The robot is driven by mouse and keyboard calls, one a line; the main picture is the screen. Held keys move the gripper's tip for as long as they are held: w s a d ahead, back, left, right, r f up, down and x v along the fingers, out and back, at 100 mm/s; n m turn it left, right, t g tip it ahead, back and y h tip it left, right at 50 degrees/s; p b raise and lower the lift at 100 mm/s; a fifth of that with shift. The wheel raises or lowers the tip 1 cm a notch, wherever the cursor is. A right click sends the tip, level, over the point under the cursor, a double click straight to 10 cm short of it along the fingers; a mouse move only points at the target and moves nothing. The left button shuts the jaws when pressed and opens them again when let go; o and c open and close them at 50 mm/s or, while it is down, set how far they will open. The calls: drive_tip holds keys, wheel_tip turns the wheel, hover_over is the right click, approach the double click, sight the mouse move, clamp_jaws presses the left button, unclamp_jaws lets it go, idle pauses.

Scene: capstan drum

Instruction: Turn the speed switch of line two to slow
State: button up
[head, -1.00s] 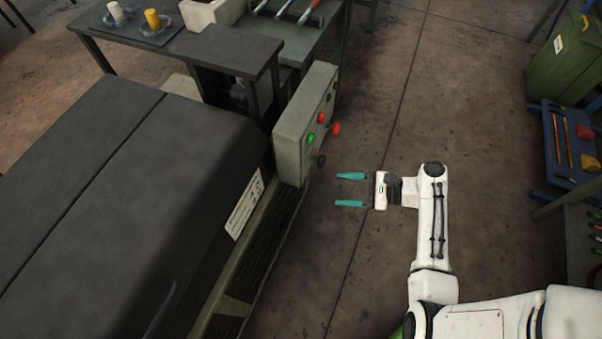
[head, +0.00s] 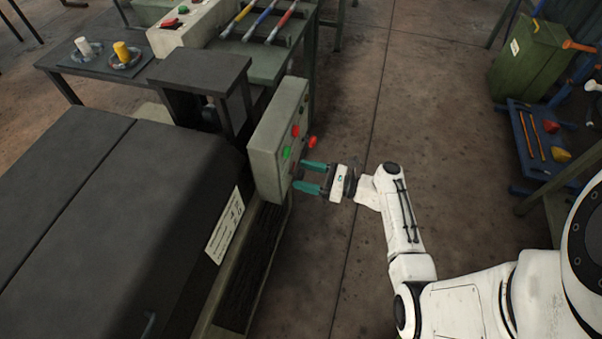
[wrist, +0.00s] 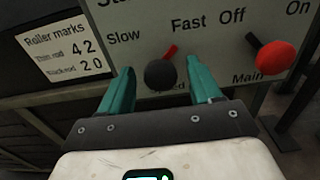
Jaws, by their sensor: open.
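The speed switch (wrist: 160,73) is a round black knob with a red pointer in the wrist view. Its pointer tilts up and right, towards the word Fast; Slow is printed to the upper left. It sits on the face of a grey control box (head: 272,135). My gripper (head: 303,176) is at the lower part of that face in the head view. In the wrist view my gripper (wrist: 160,78) is open, with one teal finger on each side of the black knob. I cannot tell whether either finger touches it. The label under the knob is partly hidden.
A red main switch (wrist: 276,57) is close to the right finger, its pointer towards Off. Green (head: 287,153) and red (head: 295,131) buttons are higher on the box. A roller marks card (wrist: 64,47) is at left. Open floor (head: 370,110) lies right of the box.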

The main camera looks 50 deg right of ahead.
drive_tip(key=shift+x, duration=0.85)
drive_tip(key=shift+c, duration=0.2)
drive_tip(key=c, duration=1)
